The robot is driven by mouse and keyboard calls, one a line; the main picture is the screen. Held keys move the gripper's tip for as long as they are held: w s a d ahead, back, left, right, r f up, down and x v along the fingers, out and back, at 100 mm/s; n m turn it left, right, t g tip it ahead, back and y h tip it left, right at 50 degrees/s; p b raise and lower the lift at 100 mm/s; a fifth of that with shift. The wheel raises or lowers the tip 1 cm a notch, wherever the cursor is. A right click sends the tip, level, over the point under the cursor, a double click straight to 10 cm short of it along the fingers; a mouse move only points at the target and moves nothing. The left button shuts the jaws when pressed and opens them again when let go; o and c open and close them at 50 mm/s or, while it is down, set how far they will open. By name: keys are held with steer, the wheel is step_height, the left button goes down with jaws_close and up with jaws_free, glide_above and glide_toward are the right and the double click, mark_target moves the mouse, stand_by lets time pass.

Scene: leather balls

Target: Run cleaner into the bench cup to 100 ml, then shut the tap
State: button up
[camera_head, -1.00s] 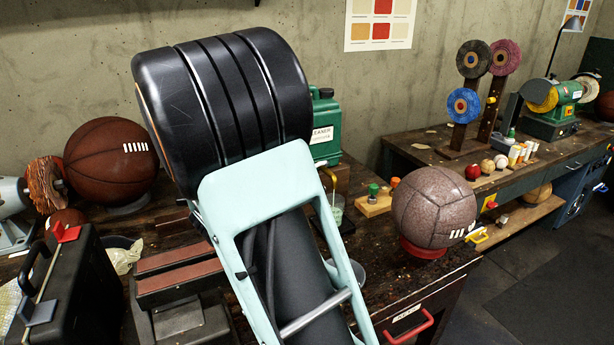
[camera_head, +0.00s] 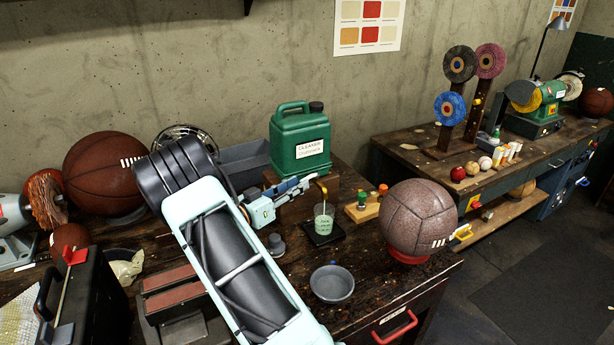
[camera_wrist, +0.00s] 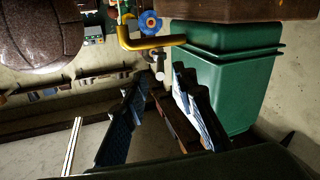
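A green cleaner canister (camera_head: 302,140) with a white label stands on the bench; its side fills the right of the wrist view (camera_wrist: 225,80). A brass tap (camera_head: 323,190) is by its base; the wrist view shows a yellow pipe (camera_wrist: 150,42) and a blue handle (camera_wrist: 150,22). The clear bench cup (camera_head: 324,215) stands below the spout on a black pad (camera_head: 323,238). It looks pale green inside; I cannot read its level. My gripper (camera_head: 300,187) is left of the tap, in front of the canister. In the wrist view its fingers (camera_wrist: 160,112) are apart with nothing held between them.
A grey bowl (camera_head: 332,284) is in front of the cup. A wooden block with coloured knobs (camera_head: 366,207) and a brown ball (camera_head: 418,218) on a red ring stand to the right. A grey bin (camera_head: 243,160) is behind my arm. A black case (camera_head: 88,300) is at left.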

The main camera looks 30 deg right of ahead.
mark_target(310, 177)
steer(key=p+x, duration=0.1)
steer(key=x, duration=0.4)
jaws_close()
stand_by(0.3)
